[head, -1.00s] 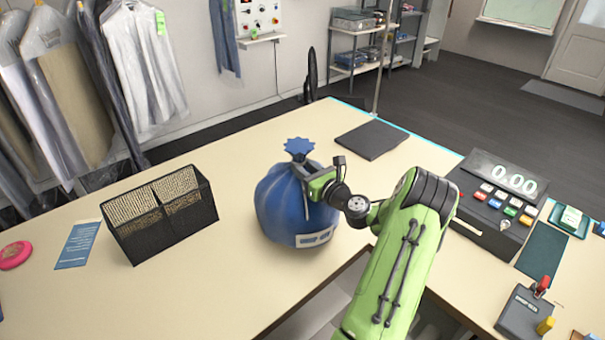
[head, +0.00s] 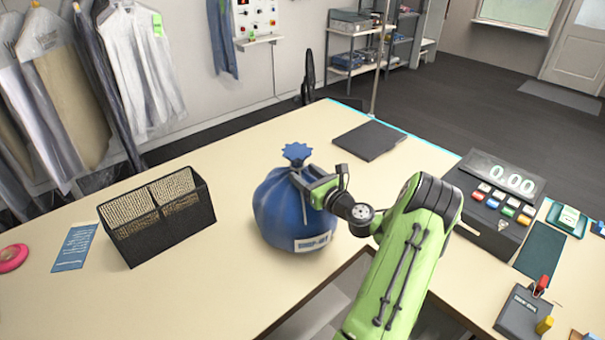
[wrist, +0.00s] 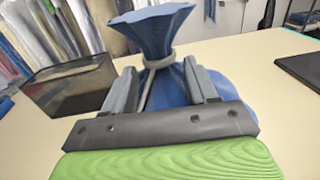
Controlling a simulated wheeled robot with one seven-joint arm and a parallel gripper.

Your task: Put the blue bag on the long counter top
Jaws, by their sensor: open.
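The blue bag (head: 290,212) stands upright on the long counter top (head: 220,277), between the black mesh basket and my arm. Its gathered neck is tied with a pale cord, and a white label shows low on its front. My gripper (head: 299,178) is at the bag's neck, on its right side. In the wrist view the blue bag (wrist: 152,30) rises ahead of my gripper (wrist: 165,88). The two grey fingers are apart, one on each side of the tied neck. I cannot tell whether they touch it.
A black mesh basket (head: 160,216) stands left of the bag. A dark flat pad (head: 369,140) lies behind it to the right. A cash register (head: 493,205) stands at the right. Counter top in front of the basket is clear. The counter's inner edge is close to the bag.

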